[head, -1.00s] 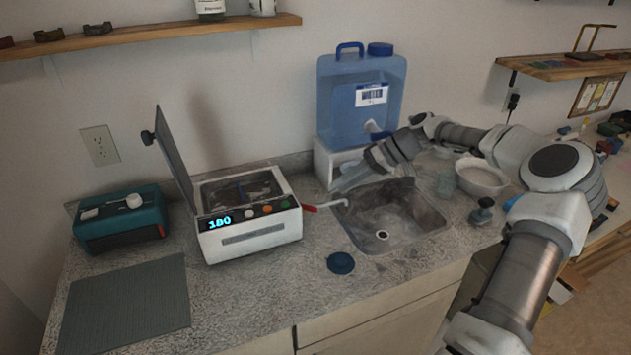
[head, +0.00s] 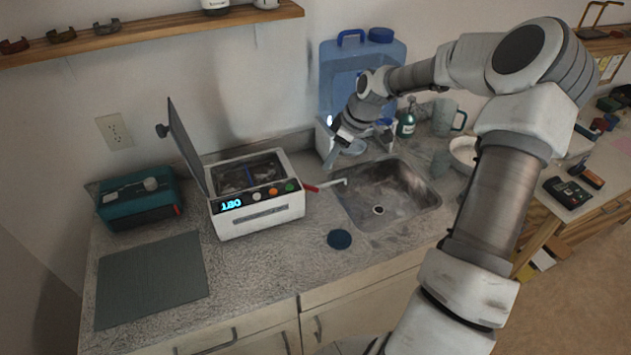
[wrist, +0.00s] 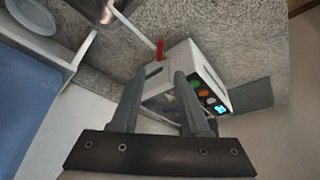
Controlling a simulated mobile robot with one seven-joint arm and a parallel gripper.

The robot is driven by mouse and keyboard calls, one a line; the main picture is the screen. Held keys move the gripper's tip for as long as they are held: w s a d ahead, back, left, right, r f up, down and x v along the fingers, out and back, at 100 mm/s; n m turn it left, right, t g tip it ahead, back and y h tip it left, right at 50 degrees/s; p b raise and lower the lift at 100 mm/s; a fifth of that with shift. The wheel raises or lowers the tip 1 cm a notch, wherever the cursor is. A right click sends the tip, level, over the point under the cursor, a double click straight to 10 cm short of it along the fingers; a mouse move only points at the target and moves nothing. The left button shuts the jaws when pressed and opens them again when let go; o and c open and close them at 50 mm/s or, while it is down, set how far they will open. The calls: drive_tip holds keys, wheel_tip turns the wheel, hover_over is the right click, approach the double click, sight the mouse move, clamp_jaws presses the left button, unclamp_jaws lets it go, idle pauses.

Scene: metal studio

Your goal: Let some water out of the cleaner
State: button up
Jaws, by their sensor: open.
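The cleaner (head: 260,221) is a white box with a lit display reading 180, buttons on its front and its dark lid standing open at the left. A red tap handle (head: 311,188) and a thin white spout (head: 336,182) stick out of its right side, the spout reaching over the sink's left edge. My gripper (head: 332,160) is open and empty, above and behind the spout. In the wrist view, the cleaner (wrist: 212,72) and the red handle (wrist: 160,48) lie beyond my open fingers (wrist: 161,80). The water level inside is unclear.
The metal sink (head: 405,210) lies right of the cleaner. A blue water jug (head: 345,75) stands behind my gripper on a white stand. A teal box (head: 140,205) and grey mat (head: 150,280) are at left.

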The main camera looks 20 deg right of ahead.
sight(312, 188)
drive_tip(key=p+x, duration=0.1)
drive_tip(key=x, duration=1.1)
drive_tip(key=shift+f, duration=0.1)
drive_tip(key=shift+s, duration=0.1)
clamp_jaws()
